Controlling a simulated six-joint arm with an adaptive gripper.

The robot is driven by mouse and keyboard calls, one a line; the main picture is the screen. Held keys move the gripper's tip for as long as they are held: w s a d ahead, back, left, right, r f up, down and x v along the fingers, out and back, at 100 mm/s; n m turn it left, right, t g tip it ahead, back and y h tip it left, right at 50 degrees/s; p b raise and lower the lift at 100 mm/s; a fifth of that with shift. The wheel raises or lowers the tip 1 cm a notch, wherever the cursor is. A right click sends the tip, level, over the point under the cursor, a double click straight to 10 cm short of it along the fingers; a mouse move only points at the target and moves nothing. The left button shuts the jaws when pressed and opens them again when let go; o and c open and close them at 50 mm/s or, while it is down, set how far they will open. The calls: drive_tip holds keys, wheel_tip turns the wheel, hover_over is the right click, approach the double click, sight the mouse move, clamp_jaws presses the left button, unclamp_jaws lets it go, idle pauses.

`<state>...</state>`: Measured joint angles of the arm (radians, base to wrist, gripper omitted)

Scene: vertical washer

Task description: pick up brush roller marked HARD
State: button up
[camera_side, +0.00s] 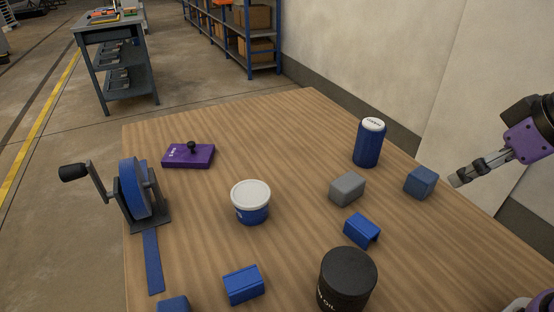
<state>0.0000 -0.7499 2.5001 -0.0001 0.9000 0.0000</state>
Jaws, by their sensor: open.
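An upright blue cylinder (368,148) with a white top stands at the far right of the wooden table. Small dark lettering shows on its top but is too small to read surely. It looks most like a brush roller; I cannot confirm the HARD mark. My gripper (459,179) comes in from the right edge, with its fingers pointing left. It is open and holds nothing. It is to the right of the cylinder and apart from it, with a blue block (421,182) between them in the picture.
A grey block (347,189) and a blue angled piece (362,230) lie in front of the cylinder. A white-lidded tub (251,201), black jar (347,279), blue block (243,284), purple box (188,156) and cranked blue reel (138,190) also stand on the table (280,130).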

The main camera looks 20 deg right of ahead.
drive_tip(key=shift+w, duration=0.1)
drive_tip(key=m+t+h, duration=0.3)
drive_tip(key=t, duration=0.4)
approach(377, 126)
drive_tip(key=w, duration=0.1)
drive_tip(key=x, duration=1.1)
drive_tip(key=shift+s+d+f, duration=0.1)
drive_tip(key=shift+d+f, duration=0.05)
drive_tip(key=c, duration=1.2)
